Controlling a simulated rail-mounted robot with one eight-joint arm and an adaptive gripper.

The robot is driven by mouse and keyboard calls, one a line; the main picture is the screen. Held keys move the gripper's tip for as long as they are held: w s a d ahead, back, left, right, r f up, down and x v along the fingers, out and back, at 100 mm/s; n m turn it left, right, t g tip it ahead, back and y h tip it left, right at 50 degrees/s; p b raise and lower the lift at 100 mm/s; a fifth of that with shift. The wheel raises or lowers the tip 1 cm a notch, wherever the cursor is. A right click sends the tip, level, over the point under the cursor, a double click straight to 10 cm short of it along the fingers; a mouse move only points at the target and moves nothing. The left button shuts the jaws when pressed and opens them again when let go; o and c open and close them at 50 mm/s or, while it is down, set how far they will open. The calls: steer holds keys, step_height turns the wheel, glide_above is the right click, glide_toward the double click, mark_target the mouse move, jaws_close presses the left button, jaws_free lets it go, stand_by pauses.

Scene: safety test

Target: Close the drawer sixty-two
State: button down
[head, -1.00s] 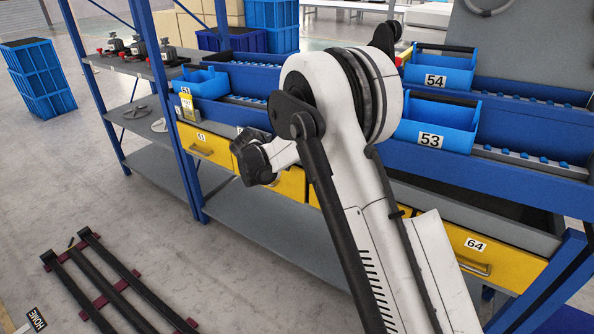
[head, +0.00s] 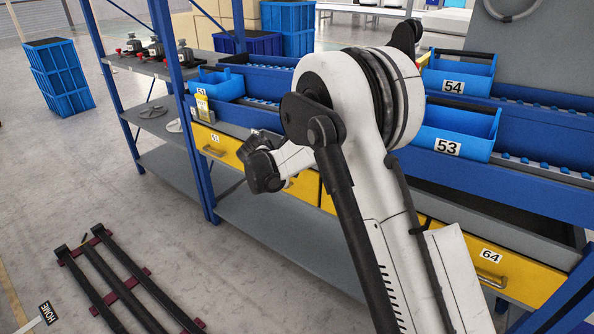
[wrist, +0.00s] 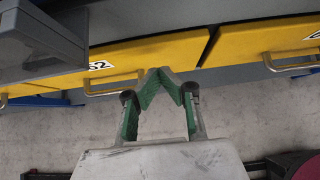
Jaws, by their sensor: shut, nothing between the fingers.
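Drawer sixty-two has a yellow front (wrist: 145,55) with a "62" label and a metal bar handle (wrist: 112,85) in the wrist view. My gripper (wrist: 165,76) is shut and empty, its green-padded fingertips meeting at a point. The tips appear close to the right part of this front; I cannot tell whether they touch it. In the head view my arm covers much of drawer sixty-two, and part of a yellow front (head: 303,188) shows beside my wrist. My fingertips are hidden there. How far the drawer stands out is not clear.
Another yellow drawer front (wrist: 262,40) adjoins on the right. A grey block (wrist: 40,45) fills the wrist view's upper left. Drawer 61 (head: 213,147) and drawer 64 (head: 500,268) flank my arm. Blue bins (head: 452,135) stand above. Dark rails (head: 118,285) lie on the floor.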

steer(key=p+v, duration=0.3)
steer(key=v, duration=0.7)
steer(key=s+d+r+m+y+p, duration=0.35)
steer(key=s+d+r+m, duration=0.9)
steer(key=s+r, duration=0.5)
steer(key=s+d+r+m+y+p, duration=0.1)
steer(key=s+d+m+p, duration=0.1)
steer(key=s+m, duration=0.5)
steer(key=s+d+r+m+y+p, duration=0.1)
steer(key=s+d+m, duration=0.3)
steer(key=s, duration=1.3)
steer(key=r+m+p, duration=0.1)
steer(key=m, duration=0.3)
steer(key=shift+d, duration=0.35)
